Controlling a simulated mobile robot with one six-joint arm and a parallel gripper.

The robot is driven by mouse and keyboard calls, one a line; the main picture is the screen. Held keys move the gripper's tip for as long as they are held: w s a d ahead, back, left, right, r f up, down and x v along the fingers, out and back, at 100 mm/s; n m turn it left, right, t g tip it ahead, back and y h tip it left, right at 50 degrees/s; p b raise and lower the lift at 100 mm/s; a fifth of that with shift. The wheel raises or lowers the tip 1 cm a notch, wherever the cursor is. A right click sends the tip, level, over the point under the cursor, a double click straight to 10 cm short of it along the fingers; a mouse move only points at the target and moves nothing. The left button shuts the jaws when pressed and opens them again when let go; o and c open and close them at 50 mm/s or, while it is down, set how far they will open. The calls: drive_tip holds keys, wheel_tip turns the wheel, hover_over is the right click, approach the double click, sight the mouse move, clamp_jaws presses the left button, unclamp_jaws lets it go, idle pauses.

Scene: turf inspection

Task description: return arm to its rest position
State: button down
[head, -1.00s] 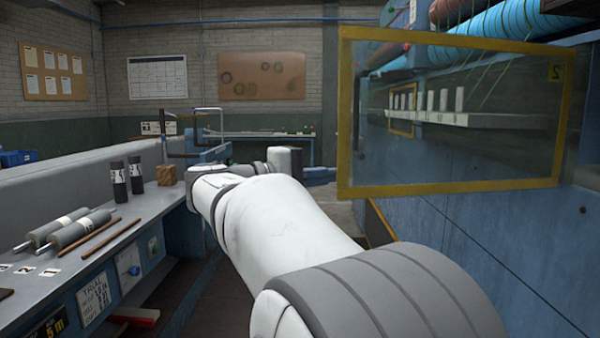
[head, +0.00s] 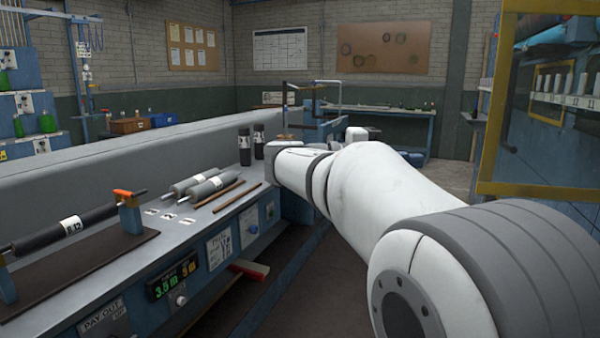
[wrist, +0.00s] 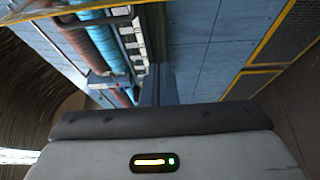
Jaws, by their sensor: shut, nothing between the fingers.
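My white arm (head: 385,185) reaches forward from the lower right in the head view, with its far end beyond the bench edge. In the head view the arm largely hides the gripper.
A grey bench (head: 190,225) on the left holds a roller marked E 12 (head: 65,235), two grey rollers (head: 205,185) and dark cylinders (head: 244,147). A yellow-framed clear panel (head: 525,100) stands at right. Dark floor (head: 290,300) lies between.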

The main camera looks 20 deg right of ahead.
drive_tip(key=s+a+f+n+t+y+p, duration=0.2)
drive_tip(key=s+f+y+p, duration=0.1)
drive_tip(key=f+y+p, duration=0.15)
drive_tip(key=s+a+f+n+t+y+p, duration=0.2)
drive_tip(key=s+a+f+y+p, duration=0.15)
drive_tip(key=f+p, duration=0.2)
drive_tip(key=s+a+f+t+y+p, duration=0.1)
drive_tip(key=a+f+y+p, duration=0.1)
drive_tip(key=a+y, duration=0.1)
drive_tip(key=s+a+f+m+y+p, duration=0.1)
drive_tip(key=s+a+f+y+p, duration=0.1)
drive_tip(key=a, duration=0.3)
drive_tip(key=s+a+f+t+y+p, duration=0.1)
drive_tip(key=s+a+f+y+p, duration=0.1)
drive_tip(key=a+y+p, duration=0.1)
drive_tip(key=shift+s+a+t+y, duration=0.2)
drive_tip(key=shift+a+t+y, duration=0.1)
drive_tip(key=shift+a+y, duration=0.65)
drive_tip(key=shift+a, duration=0.15)
